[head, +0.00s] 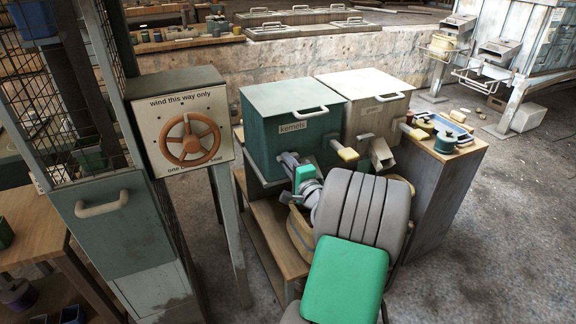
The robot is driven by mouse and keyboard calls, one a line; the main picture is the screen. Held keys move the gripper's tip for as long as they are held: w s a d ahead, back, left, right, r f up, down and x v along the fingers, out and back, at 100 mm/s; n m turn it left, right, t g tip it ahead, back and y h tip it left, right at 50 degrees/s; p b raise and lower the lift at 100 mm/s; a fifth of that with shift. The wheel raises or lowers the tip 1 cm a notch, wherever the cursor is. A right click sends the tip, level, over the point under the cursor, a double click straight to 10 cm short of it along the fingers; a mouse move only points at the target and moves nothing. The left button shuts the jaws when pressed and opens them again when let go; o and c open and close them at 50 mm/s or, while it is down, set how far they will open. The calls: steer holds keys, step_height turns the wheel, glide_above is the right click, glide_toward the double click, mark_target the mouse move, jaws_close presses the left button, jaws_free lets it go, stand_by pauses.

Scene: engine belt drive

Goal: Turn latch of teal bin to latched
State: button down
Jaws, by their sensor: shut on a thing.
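My gripper (290,160) is at the low front of this bin, under the label. Its dark fingers are shut on a small part there, seemingly the latch, which the fingers mostly hide. I cannot tell which way the latch is turned. A tan knob (345,154) sticks out at the bin's lower right front, apart from my gripper.
A beige bin (375,116) with a metal chute (381,153) and its own tan knob stands close on the right. The floor at right is mostly clear.

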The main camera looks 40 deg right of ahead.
stand_by(0.3)
steer(key=c, duration=1.4)
jaws_free()
steer(key=shift+s, duration=0.1)
steer(key=p+v, duration=0.1)
steer(key=v, duration=0.6)
steer(key=shift+s+a, duration=0.2)
steer(key=shift+s, duration=0.1)
